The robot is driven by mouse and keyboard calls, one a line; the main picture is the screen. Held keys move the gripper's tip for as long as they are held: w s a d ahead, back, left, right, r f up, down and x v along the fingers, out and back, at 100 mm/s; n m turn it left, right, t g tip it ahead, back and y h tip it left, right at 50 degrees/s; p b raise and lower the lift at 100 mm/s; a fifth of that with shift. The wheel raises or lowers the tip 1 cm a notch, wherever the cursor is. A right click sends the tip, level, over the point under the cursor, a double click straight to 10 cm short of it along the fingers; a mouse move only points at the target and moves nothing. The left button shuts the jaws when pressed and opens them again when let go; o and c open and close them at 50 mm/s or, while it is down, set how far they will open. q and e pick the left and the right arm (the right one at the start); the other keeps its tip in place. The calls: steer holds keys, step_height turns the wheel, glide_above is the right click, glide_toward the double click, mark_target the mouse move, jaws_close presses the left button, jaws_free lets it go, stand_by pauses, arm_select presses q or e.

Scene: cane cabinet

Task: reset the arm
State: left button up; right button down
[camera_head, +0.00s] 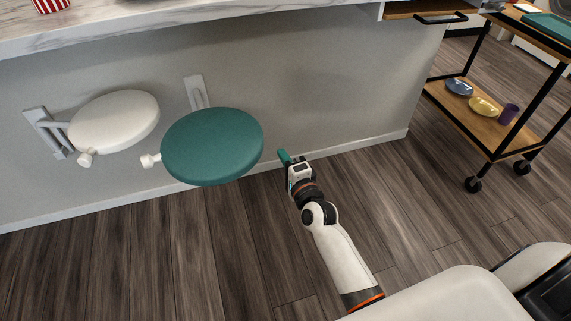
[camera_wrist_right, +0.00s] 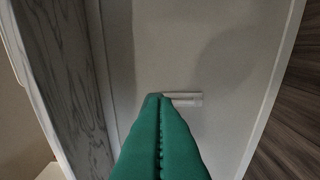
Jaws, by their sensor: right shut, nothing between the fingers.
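My right arm (camera_head: 343,258) reaches up from the lower right in the head view. Its right gripper (camera_head: 284,156) is in front of the grey counter wall, to the right of the green stool seat (camera_head: 212,146). In the right wrist view the green fingers (camera_wrist_right: 160,98) are pressed together with nothing between them. Beyond their tips a pale bar or bracket (camera_wrist_right: 185,99) shows on the wall; what it belongs to is not clear. My left gripper is not in view.
A white seat (camera_head: 114,121) is mounted on the wall at the left. A marble counter (camera_head: 180,22) runs above. Wooden floor (camera_head: 200,255) lies open below.

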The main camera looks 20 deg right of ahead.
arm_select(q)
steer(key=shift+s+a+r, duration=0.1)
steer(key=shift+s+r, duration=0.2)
arm_select(e)
steer(key=s, duration=0.1)
steer(key=s+a, duration=0.1)
steer(key=s, duration=0.1)
steer(key=shift+s+a, duration=0.15)
steer(key=shift+a, duration=0.1)
